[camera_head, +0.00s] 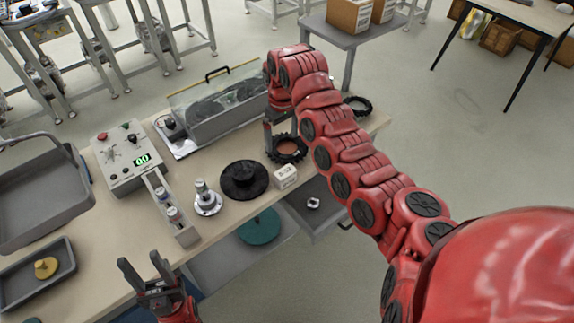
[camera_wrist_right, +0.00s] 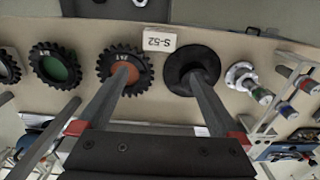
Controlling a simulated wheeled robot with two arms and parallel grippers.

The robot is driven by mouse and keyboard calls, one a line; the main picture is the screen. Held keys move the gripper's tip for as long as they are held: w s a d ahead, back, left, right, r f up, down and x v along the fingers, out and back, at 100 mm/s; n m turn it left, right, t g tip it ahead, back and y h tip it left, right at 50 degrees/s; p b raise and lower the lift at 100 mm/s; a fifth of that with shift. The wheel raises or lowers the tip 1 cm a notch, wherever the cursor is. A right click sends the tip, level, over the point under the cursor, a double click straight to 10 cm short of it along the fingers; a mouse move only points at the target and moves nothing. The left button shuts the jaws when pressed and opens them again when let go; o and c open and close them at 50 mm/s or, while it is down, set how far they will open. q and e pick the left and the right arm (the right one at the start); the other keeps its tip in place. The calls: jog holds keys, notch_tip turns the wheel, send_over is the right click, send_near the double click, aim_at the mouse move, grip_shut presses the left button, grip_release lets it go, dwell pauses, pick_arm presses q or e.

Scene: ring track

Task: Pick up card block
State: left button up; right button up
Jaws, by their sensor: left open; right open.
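The card block is a small white block (camera_head: 286,176) with dark lettering, lying on the bench near its front edge. In the right wrist view the block (camera_wrist_right: 160,40) reads upside down and lies beyond the fingertips, between a toothed gear and a round black disc. My right gripper (camera_wrist_right: 163,76) is open and empty, its fingers pointing toward the bench. In the head view its lower part (camera_head: 268,138) is beside the gear, to the left of and behind the block. My left gripper (camera_head: 140,266) is open and empty at the lower left, over the bench's front edge, away from the block.
The black disc (camera_head: 243,180) and orange-centred gear (camera_head: 288,149) crowd the block. A metal flanged part (camera_head: 206,200), control box (camera_head: 127,158), clear-covered unit (camera_head: 216,108) and grey trays (camera_head: 38,275) occupy the bench. An open drawer (camera_head: 318,213) sits below the edge.

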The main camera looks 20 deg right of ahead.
jog(key=p, duration=0.4)
send_near(285, 172)
jog(key=f, duration=0.5)
jog(key=shift+w+a+f, duration=0.1)
jog(key=shift+w, duration=0.15)
jog(key=shift+f, duration=0.55)
jog(key=shift+f+p, duration=0.3)
jog(key=shift+f, duration=0.1)
jog(key=shift+d+f, duration=0.2)
jog(key=shift+f, duration=2.05)
jog(key=shift+c, duration=0.3)
jog(key=c, duration=1.1)
